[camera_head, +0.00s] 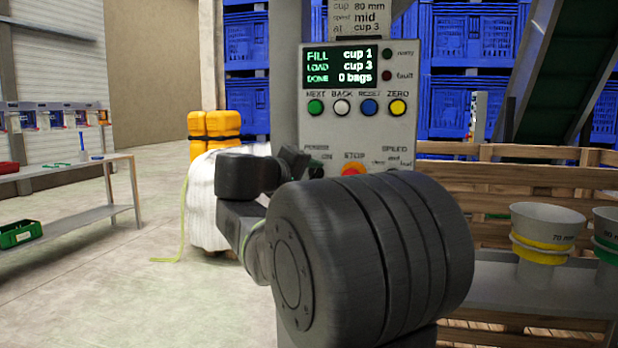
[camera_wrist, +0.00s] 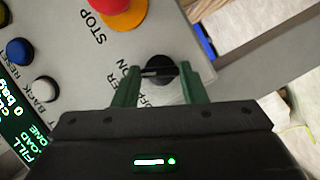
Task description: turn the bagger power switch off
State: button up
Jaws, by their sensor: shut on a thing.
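The power switch (camera_wrist: 160,70) is a black round knob with a bar, on the grey control panel (camera_wrist: 125,45) in the wrist view. The letters ON and OFF are partly visible beside it. My gripper (camera_wrist: 160,78) has its two green fingers on either side of the knob and is shut on it. The panel (camera_head: 361,125) shows a lit screen (camera_head: 341,66) reading FILL cup 1, LOAD cup 3, DONE 0 bags.
A red stop button on a yellow base (camera_wrist: 125,10) sits close to the switch. Green, white, blue and yellow buttons (camera_head: 398,107) line the panel above. Cups (camera_head: 546,228) stand on a shelf at right.

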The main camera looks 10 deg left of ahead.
jog(key=n, duration=0.1)
jog(key=n+t+h+b, duration=0.1)
jog(key=n, duration=0.1)
jog(key=shift+f, duration=0.3)
jog(key=n+t+b, duration=0.1)
jog(key=n, duration=0.2)
jog(key=shift+f+n+h, duration=0.15)
jog(key=shift+n+h, duration=0.15)
jog(key=n+t+b, duration=0.1)
jog(key=n+t, duration=0.1)
jog(key=n, duration=0.1)
jog(key=shift+f+n, duration=0.1)
jog(key=shift+n, duration=0.2)
jog(key=shift+d+n+t+y+b, duration=0.1)
jog(key=shift+n+t+y+b, duration=0.4)
jog(key=shift+n, duration=1.6)
jog(key=o, duration=1)
